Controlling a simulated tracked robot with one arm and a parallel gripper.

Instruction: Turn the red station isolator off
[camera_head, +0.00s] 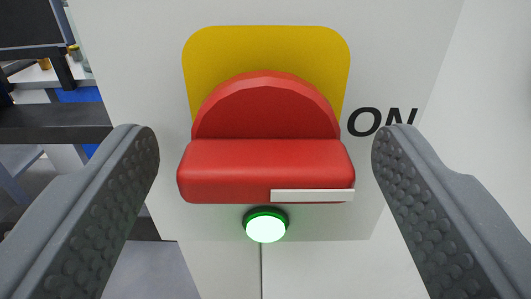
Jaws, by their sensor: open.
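The red station isolator (265,170) is at the centre of the view. It has a round red base and a thick red handle bar lying level across it, on a yellow plate (267,45). A white stripe (312,196) marks the right end of the handle, on the side of the black "ON" lettering (382,121). A green lamp (265,227) glows just below the handle. My gripper (266,160) is open, with one grey finger to the left of the handle and one to the right. Gaps show between both fingers and the handle.
The isolator is mounted on a pale panel (130,45). Dark rails and a frame (50,120) with blue parts stand behind at the left. A plain white surface (480,100) fills the right side.

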